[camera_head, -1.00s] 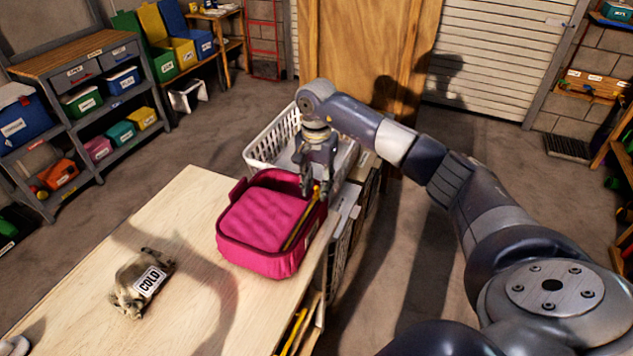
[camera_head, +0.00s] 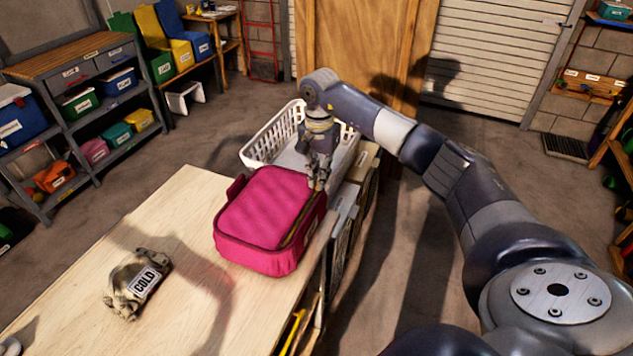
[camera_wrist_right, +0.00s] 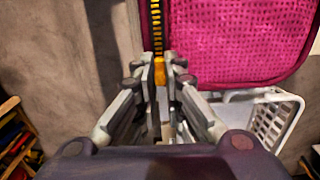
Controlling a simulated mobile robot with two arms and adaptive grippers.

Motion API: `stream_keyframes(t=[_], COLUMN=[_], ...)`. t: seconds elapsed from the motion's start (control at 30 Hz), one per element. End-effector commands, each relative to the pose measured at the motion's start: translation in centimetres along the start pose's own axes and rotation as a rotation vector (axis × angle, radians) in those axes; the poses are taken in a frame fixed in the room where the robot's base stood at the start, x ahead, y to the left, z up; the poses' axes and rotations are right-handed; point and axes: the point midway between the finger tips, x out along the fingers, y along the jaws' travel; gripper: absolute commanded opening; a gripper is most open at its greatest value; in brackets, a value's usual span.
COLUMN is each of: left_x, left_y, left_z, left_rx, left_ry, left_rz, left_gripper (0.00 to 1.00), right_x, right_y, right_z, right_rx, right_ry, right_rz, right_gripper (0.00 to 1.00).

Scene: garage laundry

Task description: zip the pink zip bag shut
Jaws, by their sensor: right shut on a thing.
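The pink zip bag (camera_head: 268,205) sits at the right edge of the light wooden table, its quilted lid lying over the body. A yellowish zipper line (camera_head: 300,228) runs along its right side. My right gripper (camera_head: 318,184) is at the bag's far right corner. In the right wrist view, my right gripper (camera_wrist_right: 160,75) is shut on the orange zipper pull (camera_wrist_right: 161,72), with the zipper track (camera_wrist_right: 156,25) running up from it beside the bag (camera_wrist_right: 240,40). Only a grey bit of what seems to be my left gripper (camera_head: 12,346) shows in the lower left corner.
A white basket (camera_head: 268,143) stands just behind the bag. Shelves with bins (camera_head: 88,85) are at far left.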

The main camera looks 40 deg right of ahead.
Motion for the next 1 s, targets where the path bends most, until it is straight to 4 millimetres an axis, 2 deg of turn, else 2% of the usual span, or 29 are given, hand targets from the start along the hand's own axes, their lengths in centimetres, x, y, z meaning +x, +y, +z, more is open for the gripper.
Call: stream_keyframes(t=[0.17, 0.2, 0.27, 0.67, 0.77, 1.0], left_x=[-0.1, -0.1, -0.1, -0.1, -0.1, -0.1], left_y=[0.0, 0.0, 0.0, -0.3, -0.2, -0.1], left_z=[0.0, 0.0, 0.0, 0.2, 0.1, 0.0], left_rx=[0.000, 0.000, 0.000, 0.000, 0.000, 0.000], left_ry=[0.000, 0.000, 0.000, -0.001, -0.001, 0.000], left_rz=[0.000, 0.000, 0.000, -0.003, -0.002, -0.001], left_gripper=[0.40, 0.40, 0.40, 0.40, 0.40, 0.40], right_x=[0.0, 0.0, 0.0, -0.4, -1.6, -6.6], right_y=[0.0, 0.0, 0.0, 0.0, -0.1, -0.1], right_z=[0.1, 0.1, 0.1, 0.0, 0.0, 0.0], right_rx=[-0.001, -0.001, -0.001, 0.000, 0.000, 0.000], right_ry=[0.000, 0.000, 0.000, 0.000, 0.001, 0.002], right_rz=[0.001, 0.001, 0.000, 0.000, -0.001, -0.004], right_gripper=[0.00, 0.16, 0.29, 0.30, 0.30, 0.30])
